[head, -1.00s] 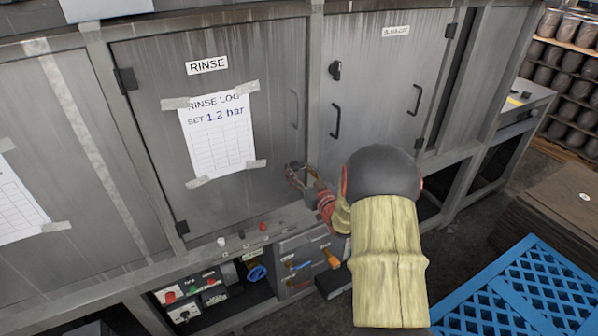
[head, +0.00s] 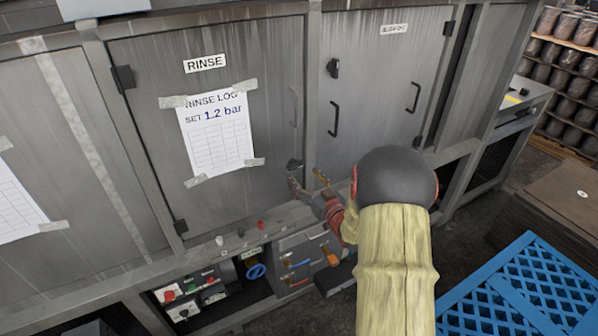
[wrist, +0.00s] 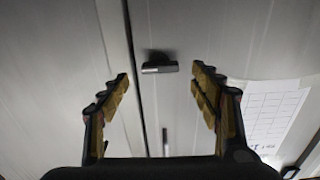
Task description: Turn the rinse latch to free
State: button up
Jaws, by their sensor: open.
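The rinse latch (head: 294,165) is a small dark knob low on the right edge of the grey RINSE door (head: 255,130). In the wrist view the latch (wrist: 160,67) shows as a short bar lying crosswise, beside the door seam. My gripper (head: 307,181) is open just below and right of the latch in the head view. In the wrist view my gripper (wrist: 160,75) has its two padded fingers spread on either side of the latch, touching nothing that I can see. How far the fingertips are from the door is hard to tell.
A taped rinse log (head: 216,135) hangs on the door, with a pull handle (head: 293,107) right of it. The neighbouring door has its own dark latch (head: 333,68) and handle (head: 334,120). Below are valves and a control box (head: 187,296). A blue crate (head: 530,290) stands at lower right.

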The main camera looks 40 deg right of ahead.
jog(key=v, duration=0.6)
jog(key=shift+s, duration=0.4)
